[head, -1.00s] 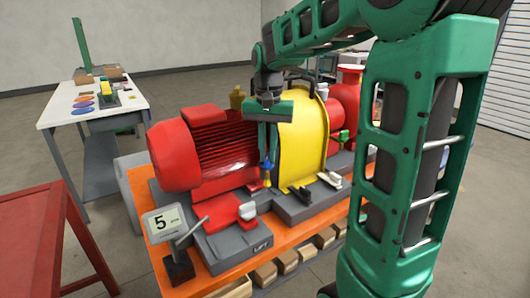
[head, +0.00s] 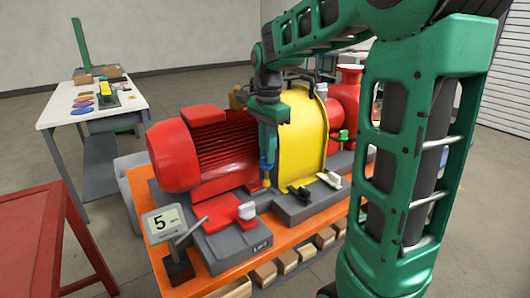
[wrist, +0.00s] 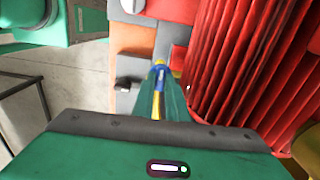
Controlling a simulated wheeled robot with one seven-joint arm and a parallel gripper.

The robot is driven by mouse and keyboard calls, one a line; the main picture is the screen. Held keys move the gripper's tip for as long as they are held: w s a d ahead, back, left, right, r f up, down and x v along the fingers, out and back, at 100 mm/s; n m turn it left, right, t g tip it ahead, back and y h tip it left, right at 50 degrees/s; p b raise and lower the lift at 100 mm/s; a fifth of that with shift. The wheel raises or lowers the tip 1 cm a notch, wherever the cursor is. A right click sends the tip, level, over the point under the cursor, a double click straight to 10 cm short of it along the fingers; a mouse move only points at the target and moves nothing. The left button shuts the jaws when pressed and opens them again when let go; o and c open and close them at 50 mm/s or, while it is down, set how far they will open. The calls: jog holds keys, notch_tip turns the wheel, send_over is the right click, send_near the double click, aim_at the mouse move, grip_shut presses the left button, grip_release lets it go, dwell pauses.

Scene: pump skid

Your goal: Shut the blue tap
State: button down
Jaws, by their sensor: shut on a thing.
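My gripper (head: 267,163) points down between the red motor and the yellow guard. In the wrist view its green fingers (wrist: 163,98) are closed around a narrow blue and yellow piece, which I take to be the handle of the blue tap (wrist: 159,66). The fingers hide most of the tap, and in the head view only a bit of blue shows at the fingertips. I cannot tell how far the handle is turned.
The red motor (head: 172,157) stands close left of my gripper and the yellow guard (head: 302,135) close right. Black-handled valves (head: 299,193) and a green valve (head: 343,135) sit to the right.

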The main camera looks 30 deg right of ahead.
jog(key=shift+w+a+r+m, duration=0.1)
jog(key=shift+w+a+m, duration=0.1)
jog(key=shift+m, duration=0.1)
jog(key=c, duration=1.8)
grip_release()
jog(key=shift+o, duration=0.2)
jog(key=shift+s+d, duration=0.1)
notch_tip(320, 180, up, 11)
